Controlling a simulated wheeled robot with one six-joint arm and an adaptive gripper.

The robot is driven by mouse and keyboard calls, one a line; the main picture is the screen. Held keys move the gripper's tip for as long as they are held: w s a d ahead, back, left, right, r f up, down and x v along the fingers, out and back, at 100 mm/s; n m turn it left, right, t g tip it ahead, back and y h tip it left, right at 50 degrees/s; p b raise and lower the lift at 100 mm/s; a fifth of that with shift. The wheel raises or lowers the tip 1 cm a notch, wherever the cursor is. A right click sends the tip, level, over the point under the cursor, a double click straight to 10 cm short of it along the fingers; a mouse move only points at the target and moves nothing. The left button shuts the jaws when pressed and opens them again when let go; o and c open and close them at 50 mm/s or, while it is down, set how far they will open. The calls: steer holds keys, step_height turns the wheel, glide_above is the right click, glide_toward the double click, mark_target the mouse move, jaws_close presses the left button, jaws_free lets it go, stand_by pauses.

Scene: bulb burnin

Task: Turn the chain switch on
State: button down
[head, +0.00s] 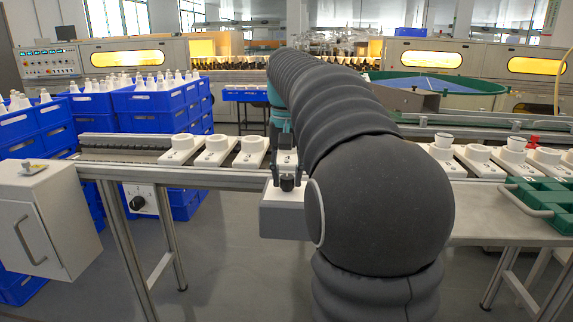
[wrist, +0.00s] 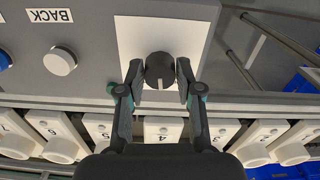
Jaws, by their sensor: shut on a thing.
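The chain switch appears to be the black round knob (wrist: 158,66) on a white plate (wrist: 128,32) in the wrist view. A pale pointer line on it runs toward the bottom of that picture. My gripper (wrist: 160,80) has one finger on each side of the knob and is shut on it. In the head view my gripper (head: 289,171) points down at the grey control box (head: 283,221), in front of the conveyor. My arm covers the box's right part there. I can read no on or off marks on the plate.
A white button (wrist: 60,61) beside a BACK label (wrist: 49,15) and a blue button (wrist: 3,60) lie left of the plate. Numbered white holders (wrist: 163,128) line the conveyor. Another black knob (head: 137,203) is on a panel under the conveyor. Blue crates (head: 150,98) stand at left.

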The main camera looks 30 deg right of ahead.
mark_target(286, 177)
steer(key=m+p, duration=0.2)
steer(key=m, duration=0.2)
steer(key=shift+m+p, duration=0.3)
steer(key=shift+p, duration=0.1)
steer(key=shift+f+m+p, duration=0.1)
steer(key=shift+m+p, duration=0.35)
steer(key=shift+m, duration=1.45)
steer(key=c, duration=0.8)
jaws_free()
steer(key=shift+o, duration=0.2)
step_height(286, 177, up, 12)
steer(key=shift+a, duration=0.1)
